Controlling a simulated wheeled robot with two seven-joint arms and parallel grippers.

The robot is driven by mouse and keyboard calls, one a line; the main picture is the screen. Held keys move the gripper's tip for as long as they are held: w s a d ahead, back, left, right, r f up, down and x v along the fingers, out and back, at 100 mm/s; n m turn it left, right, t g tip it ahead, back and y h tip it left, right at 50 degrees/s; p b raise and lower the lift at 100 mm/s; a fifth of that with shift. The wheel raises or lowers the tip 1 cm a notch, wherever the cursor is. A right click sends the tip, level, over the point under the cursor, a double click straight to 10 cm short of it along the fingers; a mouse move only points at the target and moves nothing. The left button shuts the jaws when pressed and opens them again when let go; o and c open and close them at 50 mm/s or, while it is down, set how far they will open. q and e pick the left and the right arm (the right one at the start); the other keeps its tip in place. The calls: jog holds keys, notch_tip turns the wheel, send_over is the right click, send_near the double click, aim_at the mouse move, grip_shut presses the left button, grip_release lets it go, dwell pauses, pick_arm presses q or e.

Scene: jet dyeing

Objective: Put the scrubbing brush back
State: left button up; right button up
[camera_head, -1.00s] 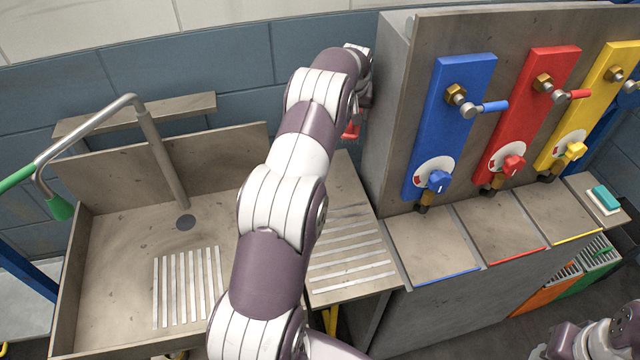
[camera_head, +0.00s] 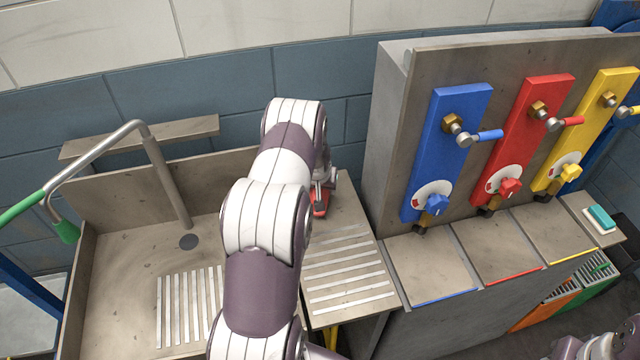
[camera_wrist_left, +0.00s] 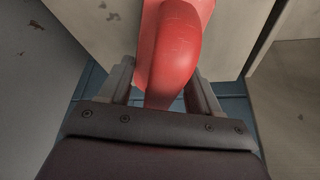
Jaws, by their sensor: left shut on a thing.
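The red scrubbing brush (camera_head: 320,206) is partly hidden behind my left arm in the head view, low over or on the back of the slatted drainboard (camera_head: 345,262). In the left wrist view its thick, curved red handle (camera_wrist_left: 178,55) sits between the two fingers. My left gripper (camera_head: 322,188) is shut on this handle; it also shows in the left wrist view (camera_wrist_left: 165,92). The bristles are hidden, and I cannot tell whether the brush touches the board. Only part of my right arm shows at the bottom right corner; its gripper is not visible.
A sink basin (camera_head: 125,285) with a bent tap (camera_head: 160,170) is left of the drainboard. A tall grey cabinet (camera_head: 388,130) with blue, red and yellow valve panels stands close on the right. A teal block (camera_head: 600,218) lies at far right. The drainboard's front slats are clear.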

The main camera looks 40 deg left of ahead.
pick_arm(q)
jog(key=shift+s, duration=0.1)
jog(key=o, duration=1)
jog(key=shift+f, duration=0.1)
jog(key=shift+o, duration=0.2)
